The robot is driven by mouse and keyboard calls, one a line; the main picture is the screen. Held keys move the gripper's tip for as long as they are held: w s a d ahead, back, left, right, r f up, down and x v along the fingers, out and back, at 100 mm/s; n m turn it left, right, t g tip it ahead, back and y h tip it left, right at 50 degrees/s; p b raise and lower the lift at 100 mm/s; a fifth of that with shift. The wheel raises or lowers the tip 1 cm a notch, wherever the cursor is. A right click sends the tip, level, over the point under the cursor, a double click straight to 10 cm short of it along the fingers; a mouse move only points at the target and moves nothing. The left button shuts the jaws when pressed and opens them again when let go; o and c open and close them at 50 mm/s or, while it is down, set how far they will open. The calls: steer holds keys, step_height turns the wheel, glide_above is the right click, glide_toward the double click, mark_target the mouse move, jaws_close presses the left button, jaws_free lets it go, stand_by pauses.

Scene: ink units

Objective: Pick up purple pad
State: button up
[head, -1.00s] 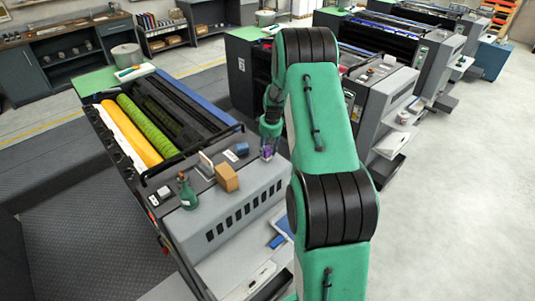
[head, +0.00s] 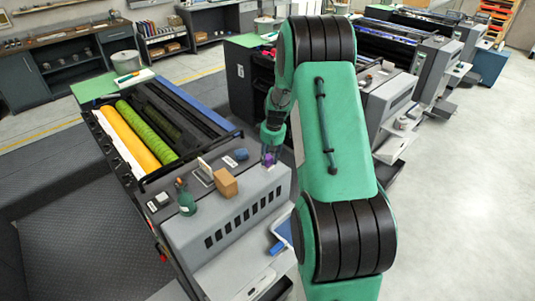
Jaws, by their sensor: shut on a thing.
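The purple pad (head: 268,158) shows as a small purple patch between the fingers of my gripper (head: 270,155). My gripper is shut on it, at the right end of the grey top of the printing machine (head: 215,217). The fingers point down and partly cover the pad. I cannot tell whether the pad still touches the machine top.
On the machine top stand a green bottle (head: 186,200), a tan box (head: 224,184) and a small blue item (head: 242,154). Yellow and green rollers (head: 131,138) lie in the open machine behind. Another machine (head: 392,88) stands to the right.

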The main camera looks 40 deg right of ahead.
steer(key=s+a, duration=0.5)
steer(key=s, duration=0.3)
steer(key=shift+a+r+b, duration=0.15)
steer(key=shift+r+b, duration=0.2)
steer(key=shift+r, duration=0.1)
steer(key=shift+a, duration=0.1)
